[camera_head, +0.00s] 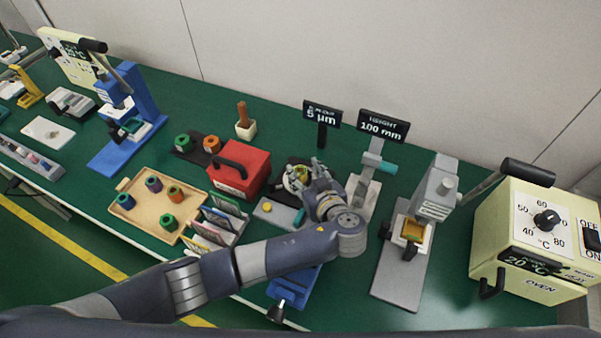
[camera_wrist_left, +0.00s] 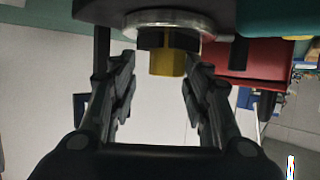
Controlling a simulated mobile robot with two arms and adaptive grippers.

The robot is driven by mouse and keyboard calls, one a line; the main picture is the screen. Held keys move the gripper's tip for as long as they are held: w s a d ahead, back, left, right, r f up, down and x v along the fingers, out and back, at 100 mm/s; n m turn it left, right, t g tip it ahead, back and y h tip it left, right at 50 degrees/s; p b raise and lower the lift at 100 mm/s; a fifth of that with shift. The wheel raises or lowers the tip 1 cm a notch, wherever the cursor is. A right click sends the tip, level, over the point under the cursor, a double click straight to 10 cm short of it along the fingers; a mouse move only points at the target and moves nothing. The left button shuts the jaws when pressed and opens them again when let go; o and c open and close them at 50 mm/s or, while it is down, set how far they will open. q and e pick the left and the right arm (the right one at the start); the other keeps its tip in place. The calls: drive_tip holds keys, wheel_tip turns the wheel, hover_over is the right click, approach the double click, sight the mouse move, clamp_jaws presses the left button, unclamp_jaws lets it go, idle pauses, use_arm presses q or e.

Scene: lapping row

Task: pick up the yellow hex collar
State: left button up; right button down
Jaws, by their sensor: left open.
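In the left wrist view the yellow hex collar (camera_wrist_left: 167,64) shows below a black ring and a metal disc. My left gripper (camera_head: 316,170) is right beside the collar in the head view, hiding part of the fixture. In the wrist view the left gripper (camera_wrist_left: 160,78) is open, with a finger on each side of the collar and visible gaps. My right gripper is not in view.
A red box (camera_head: 238,168) with a black handle stands left of the fixture. A height stand (camera_head: 363,190) is to the right, with a grey press (camera_head: 403,275) beyond it. A wooden tray (camera_head: 150,222) holds several collars. The oven (camera_head: 530,240) stands far right.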

use_arm(q)
drive_tip(key=shift+s+r, duration=0.1)
drive_tip(key=c, duration=0.9)
drive_tip(key=shift+r, duration=0.15)
